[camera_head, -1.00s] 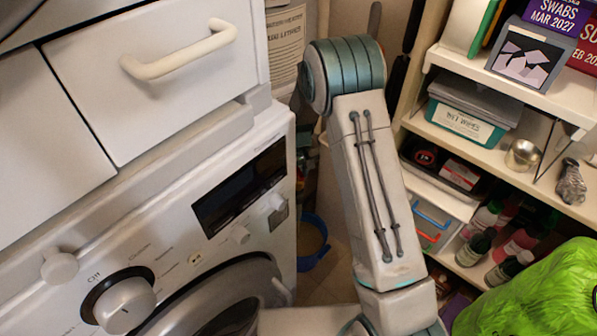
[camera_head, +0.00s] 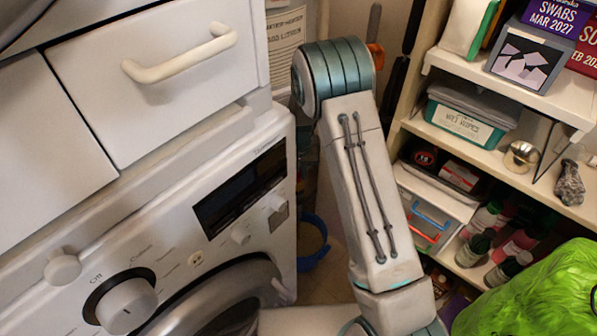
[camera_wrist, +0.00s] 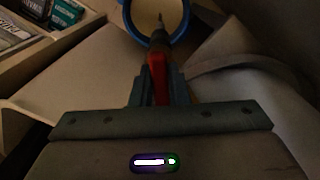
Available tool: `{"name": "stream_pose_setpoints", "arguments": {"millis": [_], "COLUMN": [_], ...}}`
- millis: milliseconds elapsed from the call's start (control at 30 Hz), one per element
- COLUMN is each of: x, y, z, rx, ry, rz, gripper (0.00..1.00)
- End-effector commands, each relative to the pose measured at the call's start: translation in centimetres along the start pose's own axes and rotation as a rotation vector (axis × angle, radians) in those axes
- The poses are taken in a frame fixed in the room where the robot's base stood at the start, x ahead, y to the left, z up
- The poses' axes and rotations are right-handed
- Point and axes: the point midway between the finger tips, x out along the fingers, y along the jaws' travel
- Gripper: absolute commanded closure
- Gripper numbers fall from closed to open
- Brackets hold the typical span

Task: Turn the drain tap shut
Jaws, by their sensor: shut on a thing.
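In the wrist view my gripper (camera_wrist: 157,88) is shut on a narrow red handle (camera_wrist: 158,72), which appears to be the drain tap's lever. A dark tapering part (camera_wrist: 158,40) extends beyond the red handle, in line with it, and overlaps the rim of a blue bucket (camera_wrist: 129,20) in the picture. The bucket has something pale inside. The rest of the tap is hidden or too dark to make out. In the head view neither the gripper nor the tap shows; the blue bucket (camera_head: 316,259) stands on the floor beside the washing machine.
The white washing machine (camera_head: 150,262) stands at the left under a drawer (camera_head: 165,80). Shelves (camera_head: 505,172) with boxes and bottles stand at the right. A bright green bag (camera_head: 540,295) fills the lower right. A narrow strip of floor lies between machine and shelves.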

Motion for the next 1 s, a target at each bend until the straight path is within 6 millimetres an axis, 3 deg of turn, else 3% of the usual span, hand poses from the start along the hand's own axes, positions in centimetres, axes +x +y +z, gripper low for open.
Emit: {"name": "stream_pose_setpoints", "arguments": {"millis": [500, 1000], "x": [-0.08, -0.03], "y": [-0.12, -0.14], "z": [0.01, -0.01], "rx": [0.337, 0.400], "ry": [-0.001, 0.000], "rz": [-0.001, -0.001], "gripper": [1.00, 1.00]}}
